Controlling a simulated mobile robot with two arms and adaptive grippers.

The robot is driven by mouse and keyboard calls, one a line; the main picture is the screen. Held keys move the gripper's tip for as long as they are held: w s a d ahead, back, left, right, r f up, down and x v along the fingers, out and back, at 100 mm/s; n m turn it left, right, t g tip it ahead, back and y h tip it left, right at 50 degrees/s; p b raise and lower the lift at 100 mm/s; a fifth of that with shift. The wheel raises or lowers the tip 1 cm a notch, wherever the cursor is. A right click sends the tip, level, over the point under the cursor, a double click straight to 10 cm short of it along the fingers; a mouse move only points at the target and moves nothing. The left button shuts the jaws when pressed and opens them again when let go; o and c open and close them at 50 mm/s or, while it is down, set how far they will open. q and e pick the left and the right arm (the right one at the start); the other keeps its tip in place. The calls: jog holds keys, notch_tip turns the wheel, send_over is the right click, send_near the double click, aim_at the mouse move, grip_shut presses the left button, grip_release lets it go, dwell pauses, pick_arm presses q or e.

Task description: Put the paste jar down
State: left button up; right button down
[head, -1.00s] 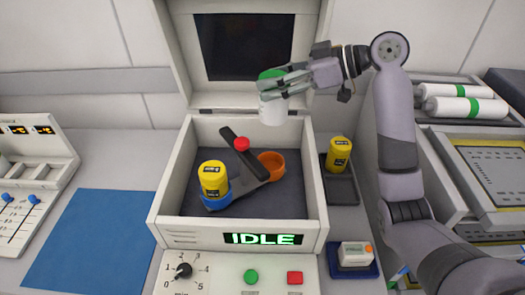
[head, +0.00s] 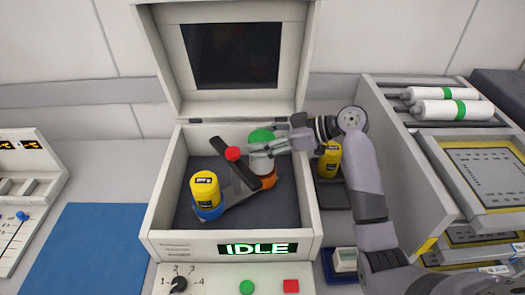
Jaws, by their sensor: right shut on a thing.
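The paste jar (head: 261,163) is white with a green lid. It is upright at the orange cup (head: 268,182) of the rotor arm inside the open machine. Whether its base rests in the cup is hidden. My right gripper (head: 262,147) comes in from the right and is shut on the paste jar just below the lid. A yellow jar (head: 205,188) sits in the blue cup (head: 209,212) at the other end of the rotor (head: 240,188), which has a red knob (head: 233,153) at its middle. My left gripper is not in view.
The machine's lid (head: 230,55) stands open behind; its display (head: 258,249) reads IDLE. Another yellow jar (head: 329,158) stands in a dark tray (head: 333,194) on the right, partly behind my arm. A blue mat (head: 85,250) lies clear on the left. A trolley rack (head: 455,150) stands at right.

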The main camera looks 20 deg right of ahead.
notch_tip(320, 180, down, 3)
jog(key=shift+f, duration=0.6)
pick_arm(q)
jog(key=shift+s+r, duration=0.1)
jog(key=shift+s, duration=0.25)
pick_arm(e)
jog(key=c, duration=0.6)
grip_release()
jog(key=shift+f, duration=0.1)
pick_arm(q)
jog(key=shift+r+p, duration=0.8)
jog(key=shift+p, duration=0.1)
pick_arm(e)
jog(key=v, duration=0.7)
jog(key=shift+s+d, duration=0.15)
jog(key=shift+d, duration=0.05)
